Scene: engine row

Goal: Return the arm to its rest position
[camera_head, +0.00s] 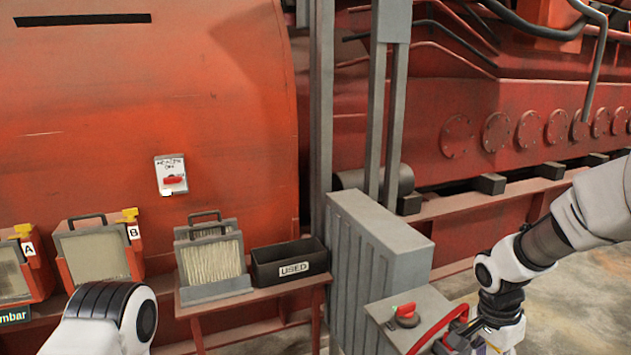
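My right arm comes in from the right edge and bends down at the lower right. Its gripper (462,338) is partly cut off by the bottom edge, next to a curved red bar (436,328). I cannot tell whether the fingers touch the bar or are open or shut. My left arm shows only as a white and black link at the lower left; its gripper is out of view.
A grey box with a red knob (405,311) stands beside the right gripper. A tall grey cabinet (375,255) is behind it. A shelf holds a pleated filter (211,261) and a black USED bin (268,274). Floor (580,290) shows at right.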

